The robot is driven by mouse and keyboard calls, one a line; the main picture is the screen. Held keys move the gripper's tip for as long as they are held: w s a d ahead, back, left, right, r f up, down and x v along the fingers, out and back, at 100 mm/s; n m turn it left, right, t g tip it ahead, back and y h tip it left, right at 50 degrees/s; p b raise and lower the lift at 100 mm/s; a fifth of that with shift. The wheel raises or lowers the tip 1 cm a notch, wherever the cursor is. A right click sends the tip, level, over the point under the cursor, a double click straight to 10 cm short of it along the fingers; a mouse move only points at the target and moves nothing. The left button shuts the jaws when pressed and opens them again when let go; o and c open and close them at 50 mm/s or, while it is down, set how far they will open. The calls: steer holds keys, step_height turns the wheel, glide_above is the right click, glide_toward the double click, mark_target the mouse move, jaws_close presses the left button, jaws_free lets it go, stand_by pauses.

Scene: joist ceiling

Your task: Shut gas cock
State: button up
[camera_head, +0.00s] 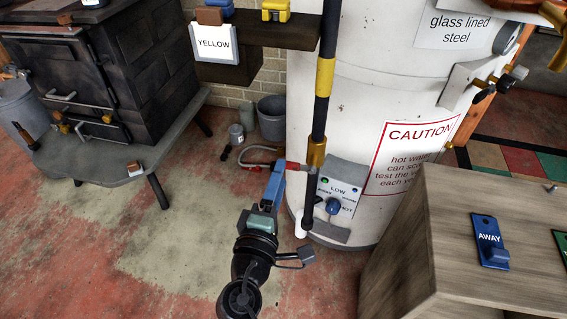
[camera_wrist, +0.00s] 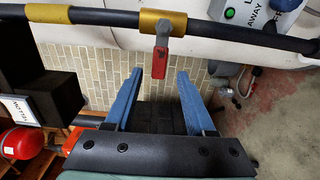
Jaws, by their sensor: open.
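The gas cock is a brass fitting (camera_head: 316,151) on a black vertical pipe with yellow bands. Its short red lever (camera_head: 293,166) sticks out sideways, across the pipe, toward the left in the head view. In the wrist view the brass body (camera_wrist: 163,22) is at top centre and the red lever (camera_wrist: 159,64) points down from it. My gripper (camera_head: 280,168) has blue fingers and is open. In the wrist view the fingertips (camera_wrist: 159,74) lie on either side of the lever's end, with a gap on both sides. Whether the lever is at their depth is unclear.
A white water heater (camera_head: 345,90) with a control box (camera_head: 335,200) stands right behind the pipe. A dark shelf (camera_head: 270,30) is above my gripper. A black stove (camera_head: 100,90) is at left and a wooden cabinet (camera_head: 400,265) at lower right. Open floor lies left of my arm.

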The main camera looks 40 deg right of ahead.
steer(key=p+v, duration=0.1)
steer(key=v, duration=0.7)
steer(key=shift+s+a, duration=0.2)
steer(key=shift+s, duration=0.05)
steer(key=w+a+r+m+t+y+p, duration=0.1)
steer(key=w+a+r+m+t+y, duration=0.15)
steer(key=r, duration=0.85)
steer(key=w+a+r+m+t+y+p, duration=0.1)
steer(key=w+a+r+m+t, duration=0.25)
steer(key=r, duration=0.65)
steer(key=w+a+r+m+t+y, duration=0.2)
steer(key=w+r, duration=0.1)
steer(key=r, duration=0.8)
steer(key=s+a+r+t+y+p, duration=0.1)
steer(key=s+a+r+t+y, duration=0.2)
steer(key=r, duration=0.4)
steer(key=s+a+r+t+y, duration=0.2)
steer(key=s+a+r, duration=0.15)
steer(key=r, duration=0.45)
steer(key=s+a+r+t+y+p, duration=0.1)
steer(key=s+a+r+t+y, duration=0.2)
steer(key=r, duration=0.4)
step_height(320, 180, up, 37)
steer(key=d+p, duration=0.1)
steer(key=p, duration=3.6)
steer(key=shift+s+p, duration=0.3)
